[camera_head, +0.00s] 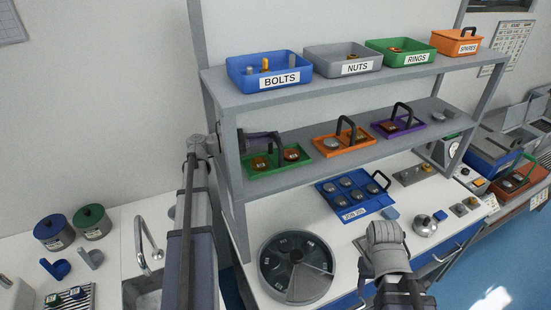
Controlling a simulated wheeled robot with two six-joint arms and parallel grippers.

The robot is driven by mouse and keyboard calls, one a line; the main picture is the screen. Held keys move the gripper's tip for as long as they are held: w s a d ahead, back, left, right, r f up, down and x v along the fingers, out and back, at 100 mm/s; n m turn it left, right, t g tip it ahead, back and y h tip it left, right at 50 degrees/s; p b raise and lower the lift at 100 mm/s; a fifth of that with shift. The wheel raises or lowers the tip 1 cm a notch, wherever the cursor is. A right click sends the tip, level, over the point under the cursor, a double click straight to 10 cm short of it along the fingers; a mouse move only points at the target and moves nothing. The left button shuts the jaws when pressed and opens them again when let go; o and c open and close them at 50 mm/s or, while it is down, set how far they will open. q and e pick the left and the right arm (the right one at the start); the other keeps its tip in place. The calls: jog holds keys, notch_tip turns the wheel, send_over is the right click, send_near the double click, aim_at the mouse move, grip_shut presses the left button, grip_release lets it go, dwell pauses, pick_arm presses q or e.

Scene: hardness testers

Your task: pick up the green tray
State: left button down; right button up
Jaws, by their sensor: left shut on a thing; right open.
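The green tray (293,163) sits at the left end of the middle shelf, with round metal and brownish pieces in it and a black handle. My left gripper (268,138) reaches in past the shelf's left post and is shut on the tray's handle. The tray appears to be at shelf level; I cannot tell whether it is clear of the surface. My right gripper (385,242) is over the counter, low and right of centre; it is open, its fingers mostly hidden by the wrist.
An orange tray (328,146) and a purple tray (385,127) stand to the right on the same shelf. The upper shelf (300,91) with labelled bins is close above. Below are a blue tray (338,209) and a round grey carousel (268,276) on the counter.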

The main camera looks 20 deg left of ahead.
pick_arm(q)
jog(key=shift+r, duration=0.15)
notch_tip(320, 180, up, 3)
jog(key=p, duration=0.3)
jog(key=shift+r+p, duration=0.15)
jog(key=shift+p, duration=0.15)
jog(key=v, duration=1.8)
